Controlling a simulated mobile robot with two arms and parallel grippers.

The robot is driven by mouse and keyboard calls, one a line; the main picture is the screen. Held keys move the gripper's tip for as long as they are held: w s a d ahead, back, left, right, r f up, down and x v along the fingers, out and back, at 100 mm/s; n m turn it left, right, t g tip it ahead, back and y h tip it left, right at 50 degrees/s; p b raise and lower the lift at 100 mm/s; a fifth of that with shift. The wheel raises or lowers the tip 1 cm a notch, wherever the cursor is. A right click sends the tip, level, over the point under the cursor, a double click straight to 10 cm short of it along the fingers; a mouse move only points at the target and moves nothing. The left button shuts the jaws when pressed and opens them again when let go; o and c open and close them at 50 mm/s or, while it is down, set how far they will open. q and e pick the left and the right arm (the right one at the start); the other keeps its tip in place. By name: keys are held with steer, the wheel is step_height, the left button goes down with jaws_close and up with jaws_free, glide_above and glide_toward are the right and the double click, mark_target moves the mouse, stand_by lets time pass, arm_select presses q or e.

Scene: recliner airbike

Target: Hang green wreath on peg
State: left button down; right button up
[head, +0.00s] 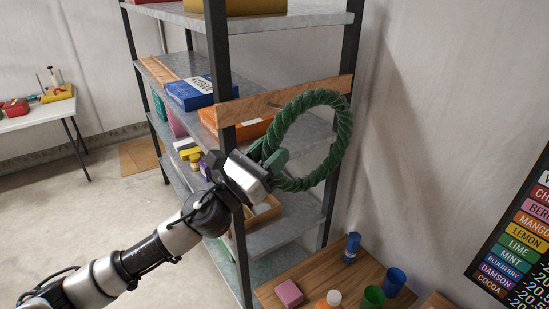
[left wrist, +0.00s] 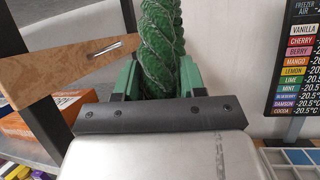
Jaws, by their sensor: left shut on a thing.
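The green wreath (head: 341,128) is a thick twisted ring, held up in front of the right part of a wooden board (head: 250,104). My left gripper (head: 268,158) is shut on the lower left of the wreath's ring. In the left wrist view the green fingers (left wrist: 158,80) clasp the wreath (left wrist: 160,42) from both sides. A thin metal peg (left wrist: 106,50) sticks out from the wooden board (left wrist: 50,68) there, left of the wreath. The wreath is not seen resting on the peg. My right gripper is not in view.
The board spans a metal shelf rack (head: 218,60) holding boxes, including a blue one (head: 190,92). Below right, a wooden table (head: 305,270) bears a pink block (head: 289,293) and several cups. A flavour sign (head: 525,230) is at the right wall.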

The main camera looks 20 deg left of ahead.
arm_select(q)
steer(key=shift+w+a+b, duration=0.4)
steer(key=shift+w+a, duration=0.25)
steer(key=shift+a, duration=0.2)
steer(key=w+a+f+b, duration=0.3)
steer(key=w+a+b, duration=0.3)
steer(key=a+b, duration=0.1)
steer(key=shift+a+b, duration=0.4)
steer(key=shift+b, duration=0.2)
steer(key=shift+f, duration=0.1)
stand_by(0.6)
steer(key=c, duration=0.6)
jaws_free()
steer(key=shift+o, duration=0.2)
steer(key=shift+f, duration=0.15)
